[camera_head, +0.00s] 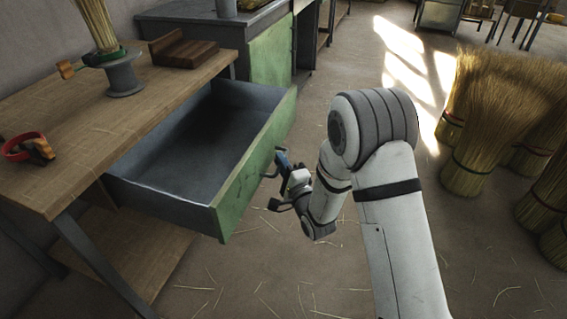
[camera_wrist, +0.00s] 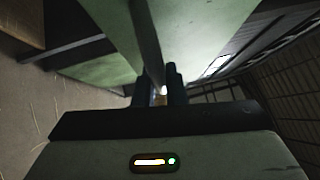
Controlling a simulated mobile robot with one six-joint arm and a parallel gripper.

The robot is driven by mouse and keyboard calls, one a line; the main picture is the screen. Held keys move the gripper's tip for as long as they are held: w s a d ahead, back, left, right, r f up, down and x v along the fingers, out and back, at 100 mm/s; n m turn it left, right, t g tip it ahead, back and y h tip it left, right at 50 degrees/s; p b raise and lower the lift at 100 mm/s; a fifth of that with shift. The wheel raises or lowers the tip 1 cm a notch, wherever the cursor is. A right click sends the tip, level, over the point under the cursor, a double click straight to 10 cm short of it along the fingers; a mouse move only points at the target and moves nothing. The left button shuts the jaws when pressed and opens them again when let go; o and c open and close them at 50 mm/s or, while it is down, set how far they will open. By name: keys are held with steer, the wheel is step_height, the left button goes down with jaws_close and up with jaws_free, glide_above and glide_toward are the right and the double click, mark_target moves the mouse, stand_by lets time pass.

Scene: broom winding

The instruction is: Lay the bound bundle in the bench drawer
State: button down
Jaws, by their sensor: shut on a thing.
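The bench drawer (camera_head: 205,140) is pulled open from the wooden bench (camera_head: 110,125), and its grey inside is empty. Its green front (camera_head: 240,190) also shows in the wrist view (camera_wrist: 105,25). My gripper (camera_head: 282,186) is at the outer side of that front. In the wrist view the fingers (camera_wrist: 163,85) are shut on a narrow bar, which looks like the drawer handle; the grip itself is partly hidden.
A green cabinet (camera_head: 270,60) stands behind the drawer. Several finished brooms (camera_head: 490,115) stand on the right. The floor (camera_head: 350,60) between is open, with loose straw.

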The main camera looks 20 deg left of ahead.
steer(key=shift+w+d+f, duration=0.1)
steer(key=shift+d+f, duration=0.05)
steer(key=shift+d, duration=0.15)
steer(key=c, duration=1.8)
jaws_free()
steer(key=o, duration=0.3)
steer(key=shift+a, duration=0.1)
steer(key=r+p+v, duration=0.1)
steer(key=v, duration=0.6)
steer(key=shift+s+d+f, duration=0.25)
steer(key=shift+s+f, duration=0.1)
steer(key=shift+f, duration=0.15)
